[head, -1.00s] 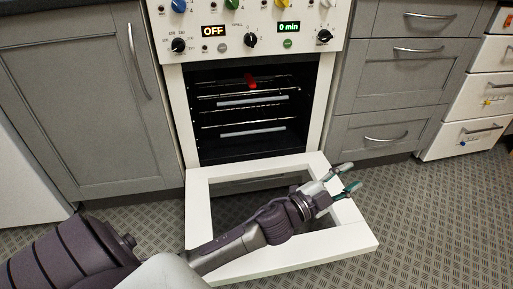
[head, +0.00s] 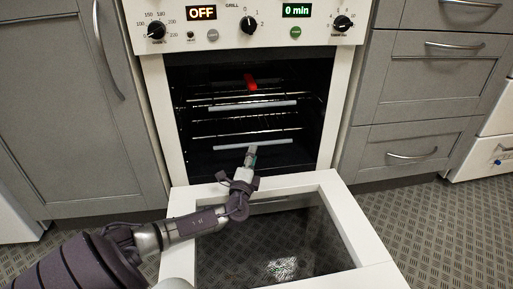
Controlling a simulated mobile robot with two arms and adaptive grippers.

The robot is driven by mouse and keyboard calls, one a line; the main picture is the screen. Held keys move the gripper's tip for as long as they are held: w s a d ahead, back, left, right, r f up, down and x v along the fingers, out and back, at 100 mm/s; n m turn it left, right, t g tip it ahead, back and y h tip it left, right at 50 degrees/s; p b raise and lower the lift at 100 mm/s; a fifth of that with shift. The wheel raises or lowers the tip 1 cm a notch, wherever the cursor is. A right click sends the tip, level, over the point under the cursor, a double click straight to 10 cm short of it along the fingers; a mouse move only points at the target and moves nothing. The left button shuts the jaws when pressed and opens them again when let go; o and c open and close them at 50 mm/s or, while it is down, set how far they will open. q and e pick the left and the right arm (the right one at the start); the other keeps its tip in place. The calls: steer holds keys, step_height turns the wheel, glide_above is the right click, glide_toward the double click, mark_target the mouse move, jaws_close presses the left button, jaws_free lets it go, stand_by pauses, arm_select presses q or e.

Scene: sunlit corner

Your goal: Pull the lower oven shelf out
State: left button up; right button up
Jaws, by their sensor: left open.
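The oven stands with its door (head: 355,225) folded down flat toward me. Inside are two wire shelves, each with a pale front bar. The lower oven shelf (head: 228,147) sits inside the cavity, below the upper shelf (head: 230,107). A red object (head: 250,82) shows at the upper shelf. My left gripper (head: 251,151) is open, with its tips at the middle of the lower shelf's front bar. I cannot tell whether the fingers touch the bar or stand around it. My right gripper is not in view.
The control panel (head: 270,22) with knobs and displays is above the cavity. Grey cabinets (head: 60,120) stand to the left and grey drawers (head: 410,95) to the right. Patterned floor (head: 440,230) is free right of the open door.

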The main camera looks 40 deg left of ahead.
mark_target(256, 144)
arm_select(q)
steer(key=b+x, duration=0.1)
steer(key=x, duration=0.3)
steer(key=shift+w+a+f+b, duration=0.1)
steer(key=shift+w+b, duration=0.05)
steer(key=shift+b, duration=0.25)
steer(key=shift+w+a+r, duration=0.25)
steer(key=shift+w+a, duration=0.05)
steer(key=shift+w, duration=0.35)
jaws_close()
